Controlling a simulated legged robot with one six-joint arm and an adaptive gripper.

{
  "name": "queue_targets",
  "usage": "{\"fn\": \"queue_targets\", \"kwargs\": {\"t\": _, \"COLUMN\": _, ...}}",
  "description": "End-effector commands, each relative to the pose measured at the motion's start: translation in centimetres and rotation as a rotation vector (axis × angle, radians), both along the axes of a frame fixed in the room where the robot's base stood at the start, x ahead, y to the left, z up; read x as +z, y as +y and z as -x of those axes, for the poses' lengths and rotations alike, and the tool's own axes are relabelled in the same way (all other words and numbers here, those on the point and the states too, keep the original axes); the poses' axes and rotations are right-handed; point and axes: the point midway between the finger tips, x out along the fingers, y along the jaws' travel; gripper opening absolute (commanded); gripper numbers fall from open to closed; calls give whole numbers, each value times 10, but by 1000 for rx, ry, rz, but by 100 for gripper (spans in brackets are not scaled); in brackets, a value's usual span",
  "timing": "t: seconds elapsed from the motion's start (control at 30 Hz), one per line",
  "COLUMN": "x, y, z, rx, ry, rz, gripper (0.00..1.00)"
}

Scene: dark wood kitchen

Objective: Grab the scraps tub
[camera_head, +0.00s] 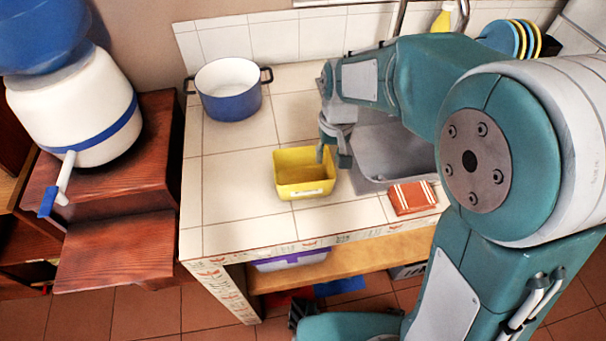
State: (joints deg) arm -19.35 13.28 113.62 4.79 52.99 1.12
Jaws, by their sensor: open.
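The scraps tub appears to be the small yellow open container (304,188) on the tiled counter, left of the sink. It stands upright, with a pale handle or label on its front wall, and looks empty. My gripper (334,157) is open and points down at the tub's right rim. One finger shows over the tub's inside and the other just outside its right wall. Whether either finger touches the wall cannot be told.
A blue pot (229,106) with a white inside stands behind the tub to the left. The sink (385,165) lies to the right, with an orange-red packet (412,198) at its front. The counter (225,195) left of the tub is clear. Plates (505,38) stand at the back right.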

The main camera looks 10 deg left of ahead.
Motion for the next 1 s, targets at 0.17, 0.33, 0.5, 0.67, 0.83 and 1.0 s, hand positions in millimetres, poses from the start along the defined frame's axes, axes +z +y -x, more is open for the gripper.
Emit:
{"fn": "queue_targets", "kwargs": {"t": 0.17, "x": -16, "y": -2, "z": 0, "rx": -1, "ry": 4, "rz": 1, "gripper": 44}}
{"fn": "queue_targets", "kwargs": {"t": 0.33, "x": -43, "y": -4, "z": -1, "rx": 0, "ry": 4, "rz": 2, "gripper": 44}}
{"fn": "queue_targets", "kwargs": {"t": 0.5, "x": -57, "y": -3, "z": -1, "rx": 1, "ry": -1, "rz": 1, "gripper": 44}}
{"fn": "queue_targets", "kwargs": {"t": 0.67, "x": -57, "y": -3, "z": -2, "rx": 1, "ry": -1, "rz": 0, "gripper": 44}}
{"fn": "queue_targets", "kwargs": {"t": 0.83, "x": -57, "y": -3, "z": -1, "rx": 0, "ry": -1, "rz": 0, "gripper": 0}}
{"fn": "queue_targets", "kwargs": {"t": 1.0, "x": -57, "y": -3, "z": -1, "rx": 0, "ry": -1, "rz": 0, "gripper": 0}}
